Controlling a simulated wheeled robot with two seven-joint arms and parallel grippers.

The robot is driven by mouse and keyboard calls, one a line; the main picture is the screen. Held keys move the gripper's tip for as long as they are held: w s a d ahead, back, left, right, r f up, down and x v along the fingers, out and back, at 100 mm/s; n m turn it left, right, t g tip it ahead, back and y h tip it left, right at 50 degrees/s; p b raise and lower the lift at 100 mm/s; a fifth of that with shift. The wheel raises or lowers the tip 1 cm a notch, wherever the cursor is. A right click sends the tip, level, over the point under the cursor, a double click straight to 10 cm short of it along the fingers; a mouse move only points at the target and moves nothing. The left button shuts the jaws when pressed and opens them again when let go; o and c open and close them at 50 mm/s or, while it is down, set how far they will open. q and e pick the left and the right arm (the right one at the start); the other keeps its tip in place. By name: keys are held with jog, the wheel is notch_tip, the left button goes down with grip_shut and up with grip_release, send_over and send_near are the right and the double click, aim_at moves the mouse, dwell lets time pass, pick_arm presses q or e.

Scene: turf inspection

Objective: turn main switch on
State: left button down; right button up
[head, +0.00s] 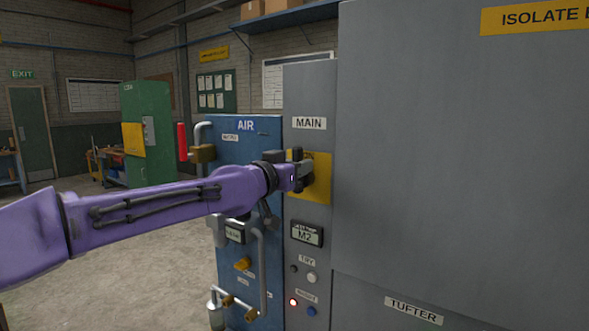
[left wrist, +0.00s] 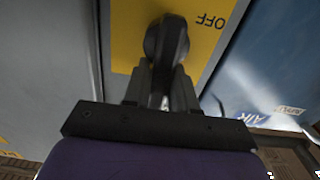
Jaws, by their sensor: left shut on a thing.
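The main switch is on the grey panel labelled MAIN (head: 309,123), on a yellow plate (head: 322,178). In the left wrist view, its dark rounded handle (left wrist: 167,42) stands in front of the yellow plate, beside the upside-down word OFF (left wrist: 211,20). My left gripper (head: 303,172) reaches in from the left and is shut on the handle; its fingers also show in the left wrist view (left wrist: 160,85). The gripper hides most of the switch in the head view, so I cannot tell its exact angle. My right gripper is not in view.
A blue AIR cabinet (head: 262,140) with pipes and a red lever (head: 183,141) stands just left of the panel. A large grey TUFTER cabinet (head: 450,150) stands close on the right. Below the switch are a small display (head: 307,234) and several buttons. Open floor (head: 130,260) lies left.

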pick_arm(q)
jog(key=shift+d+f+m+g, duration=0.2)
jog(key=shift+f+m+g, duration=0.15)
jog(key=shift+f, duration=0.55)
jog(key=c, duration=1.2)
grip_release()
jog(key=shift+o, duration=1)
jog(key=shift+s+r, duration=0.1)
jog(key=shift+a+r, duration=0.15)
jog(key=shift+r, duration=0.15)
jog(key=b+v, duration=0.5)
jog(key=v, duration=0.5)
jog(key=shift+f, duration=0.2)
